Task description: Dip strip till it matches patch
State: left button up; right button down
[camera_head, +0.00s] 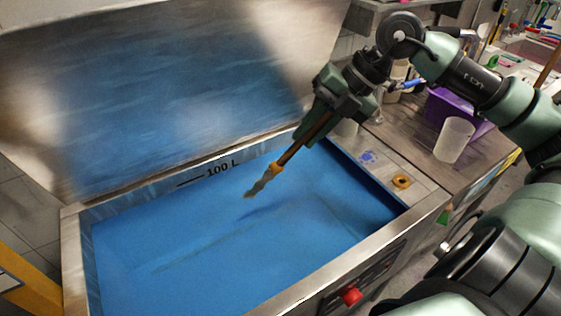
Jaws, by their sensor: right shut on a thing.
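My right gripper (327,112) is shut on a brown stick (303,137) that slants down to the left over the vat. An orange clip (275,168) at the stick's lower end holds a short, wavy, grey-tan strip (259,185). The strip hangs over the blue liquid (200,245); I cannot tell if its tip touches the surface. A small blue patch (368,157) is on the metal ledge right of the vat. Whether it is the reference patch is unclear. My left gripper is not in view.
The steel vat rim (300,300) surrounds the liquid, marked "100 L". A raised steel lid (150,90) stands behind. A small orange-brown piece (402,181) lies on the right ledge. A translucent beaker (454,139) and purple bin (455,108) stand on the right-hand counter.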

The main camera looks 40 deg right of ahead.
dwell(0.4)
notch_tip(320, 180, up, 5)
jog(key=p, duration=0.3)
jog(key=shift+p, duration=0.4)
